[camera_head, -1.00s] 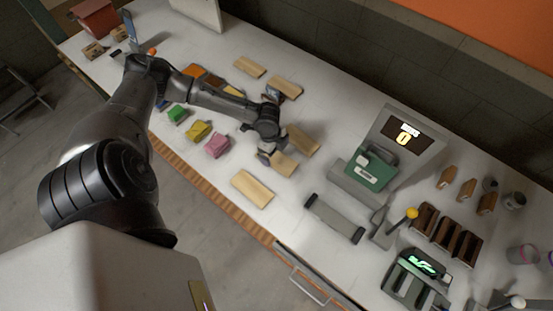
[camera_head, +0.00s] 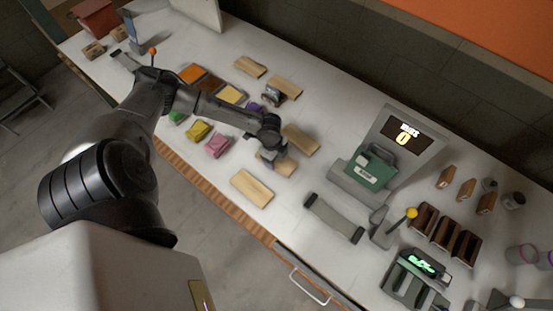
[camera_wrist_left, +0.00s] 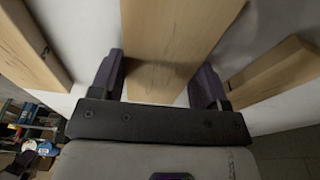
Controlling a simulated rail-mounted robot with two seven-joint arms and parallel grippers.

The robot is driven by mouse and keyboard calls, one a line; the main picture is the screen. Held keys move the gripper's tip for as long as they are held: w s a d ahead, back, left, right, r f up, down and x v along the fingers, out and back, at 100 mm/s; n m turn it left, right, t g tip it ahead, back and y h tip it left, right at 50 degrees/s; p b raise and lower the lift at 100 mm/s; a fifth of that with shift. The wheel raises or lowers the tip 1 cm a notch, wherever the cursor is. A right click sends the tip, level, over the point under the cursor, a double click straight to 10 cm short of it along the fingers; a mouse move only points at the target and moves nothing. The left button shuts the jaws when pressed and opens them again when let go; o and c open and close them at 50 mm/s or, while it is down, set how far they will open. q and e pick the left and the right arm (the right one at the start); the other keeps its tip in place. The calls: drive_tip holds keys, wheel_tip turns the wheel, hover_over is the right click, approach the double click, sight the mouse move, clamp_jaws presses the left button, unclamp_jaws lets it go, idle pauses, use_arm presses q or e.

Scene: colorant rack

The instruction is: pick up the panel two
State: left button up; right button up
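Several plain light-wood panels lie on the white table; no label shows which is panel two. My left gripper (camera_head: 270,156) is over the near end of one wooden panel (camera_head: 286,167) and partly hides it in the head view. In the left wrist view that panel (camera_wrist_left: 172,35) runs between the two dark fingers of my left gripper (camera_wrist_left: 160,72). The fingers are open, one on each side of it, with a visible gap at the right finger. Contact cannot be told. My right gripper is not in view.
Neighbouring panels lie close: one beyond (camera_head: 301,140), one nearer the front edge (camera_head: 252,188). Colored blocks, such as the pink one (camera_head: 218,145), lie to the left. A green scale device (camera_head: 370,168) and a grey bar (camera_head: 334,218) stand to the right.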

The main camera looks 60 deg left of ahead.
use_arm(q)
drive_tip(key=c, duration=0.4)
